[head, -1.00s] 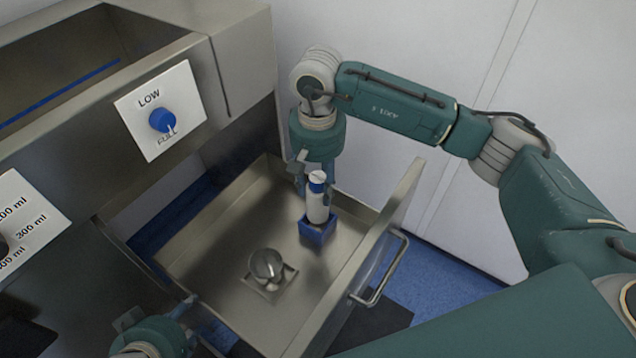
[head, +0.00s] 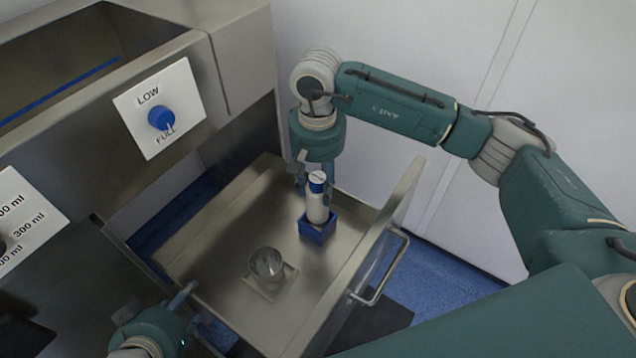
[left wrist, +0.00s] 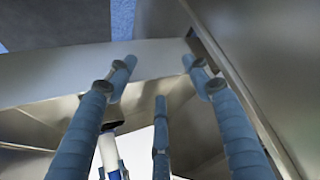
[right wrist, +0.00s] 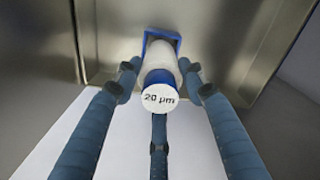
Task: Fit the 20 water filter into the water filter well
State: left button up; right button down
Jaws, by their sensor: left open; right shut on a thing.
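The 20 water filter (head: 318,206) is a white upright cylinder with a blue band and a white top. Its "20 µm" label (right wrist: 159,98) shows in the right wrist view. It stands in a square blue holder (head: 317,232) in the open steel drawer. My right gripper (head: 313,180) comes down from above and is shut on the filter's upper part. A round, clear or shiny cup (head: 266,264) on a square plate sits in the drawer; I cannot tell if it is the well. My left gripper (head: 156,306) is open and empty outside the drawer's left edge.
The drawer's raised front panel (head: 398,205) with its bar handle (head: 385,280) stands right of the filter. A steel cabinet with a blue LOW/FULL knob (head: 161,117) rises at left. The drawer floor behind the cup is clear.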

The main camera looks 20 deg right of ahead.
pick_arm(q)
jog(key=shift+w+r, duration=0.15)
jog(key=shift+w, duration=0.15)
jog(key=shift+w+d, duration=0.1)
jog(key=shift+w+d+r, duration=0.1)
jog(key=shift+w+r, duration=0.15)
pick_arm(e)
jog(key=shift+f, duration=0.15)
pick_arm(q)
jog(key=shift+w+r+t, duration=0.1)
jog(key=shift+w+t, duration=0.05)
jog(key=shift+t, duration=0.15)
jog(key=shift+w+a+r+t+b, duration=0.2)
jog(key=shift+w+r+t+b, duration=0.05)
jog(key=shift+w+t+b, duration=0.3)
pick_arm(e)
jog(key=shift+s+f, duration=0.1)
jog(key=shift+f, duration=0.25)
pick_arm(q)
jog(key=shift+w+a, duration=0.1)
jog(key=shift+w, duration=0.05)
pick_arm(e)
jog(key=shift+r, duration=0.3)
dwell(0.6)
